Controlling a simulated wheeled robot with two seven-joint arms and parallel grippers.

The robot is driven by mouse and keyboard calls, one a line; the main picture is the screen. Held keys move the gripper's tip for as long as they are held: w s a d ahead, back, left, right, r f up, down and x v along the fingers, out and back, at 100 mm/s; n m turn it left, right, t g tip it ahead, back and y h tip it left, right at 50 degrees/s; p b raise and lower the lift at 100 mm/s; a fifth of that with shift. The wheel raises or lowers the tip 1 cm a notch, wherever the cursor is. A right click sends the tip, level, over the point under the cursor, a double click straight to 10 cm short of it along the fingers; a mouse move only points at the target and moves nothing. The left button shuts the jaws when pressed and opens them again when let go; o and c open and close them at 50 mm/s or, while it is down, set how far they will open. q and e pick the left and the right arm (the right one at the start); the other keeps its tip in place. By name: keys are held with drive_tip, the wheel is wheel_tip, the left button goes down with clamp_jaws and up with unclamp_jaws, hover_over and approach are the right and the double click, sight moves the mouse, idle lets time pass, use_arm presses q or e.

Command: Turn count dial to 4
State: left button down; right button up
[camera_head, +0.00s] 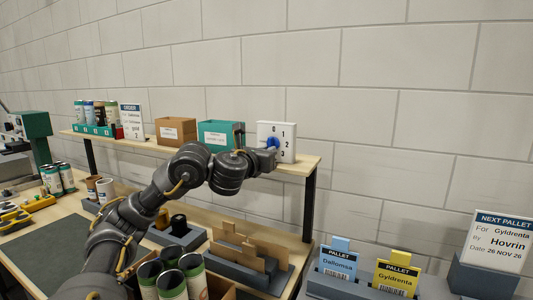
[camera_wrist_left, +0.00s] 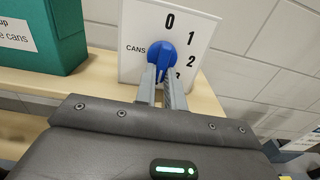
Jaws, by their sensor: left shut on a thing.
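The count dial is a white panel (camera_head: 287,143) on the right end of the shelf, with a blue knob (camera_head: 272,143). In the left wrist view the panel (camera_wrist_left: 143,25) reads CANS, with 0, 1 and 2 clear and a 3 partly covered below them. The knob (camera_wrist_left: 161,52) sits in the middle of these marks. My left gripper (camera_head: 271,149) reaches the panel from the front. Its two fingers (camera_wrist_left: 162,82) are shut on the knob and hide its lower part. I cannot tell which number the knob points to. My right gripper is out of view.
A teal box (camera_head: 217,133) and a brown box (camera_head: 175,131) stand left of the dial on the shelf (camera_head: 308,164). Below are cardboard dividers (camera_head: 252,246) and several cans (camera_head: 172,283). Pallet cards (camera_head: 338,262) stand at right. The wall behind is bare.

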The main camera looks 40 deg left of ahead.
use_arm(q)
drive_tip(key=shift+a+r, duration=0.15)
drive_tip(key=shift+r, duration=0.15)
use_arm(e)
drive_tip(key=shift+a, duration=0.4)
use_arm(q)
drive_tip(key=c, duration=1.5)
unclamp_jaws()
drive_tip(key=shift+f, duration=0.2)
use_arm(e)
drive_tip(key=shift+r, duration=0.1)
